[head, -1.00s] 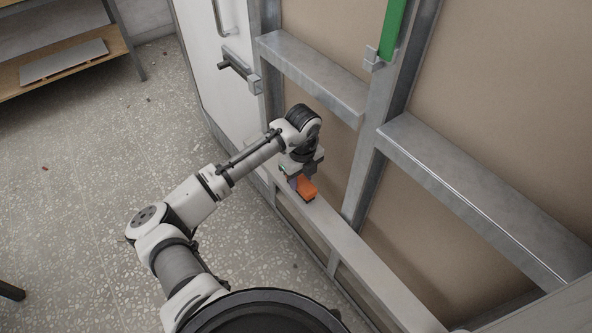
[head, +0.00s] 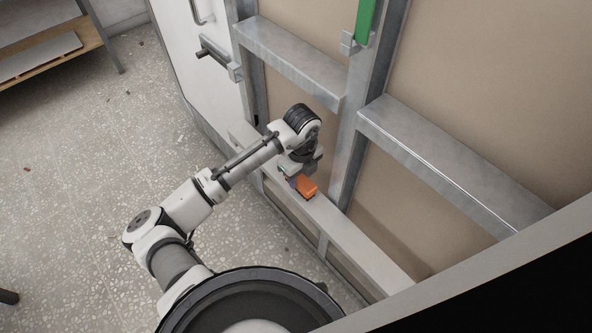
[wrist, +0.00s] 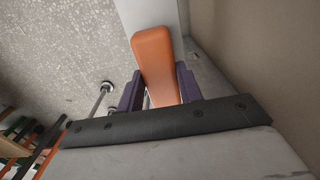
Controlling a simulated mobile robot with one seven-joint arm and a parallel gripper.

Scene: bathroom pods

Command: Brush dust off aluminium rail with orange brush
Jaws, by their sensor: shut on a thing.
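My gripper (head: 297,174) is shut on an orange brush (head: 306,186), with its jaws pointing down. The brush is at the pale lower rail (head: 355,238) of the metal wall frame, low over or touching its top; I cannot tell which. In the wrist view the orange brush (wrist: 155,58) stands between the two purple fingers of my gripper (wrist: 160,80). Its bristles are hidden. I cannot make out dust on the rail.
Higher crosspieces (head: 440,165) and an upright post (head: 347,160) stand close behind my gripper. A green strip (head: 365,20) hangs above. A white door (head: 188,70) with a dark handle is at left. Speckled floor (head: 80,190) is open at left, with a wooden shelf (head: 85,52) beyond.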

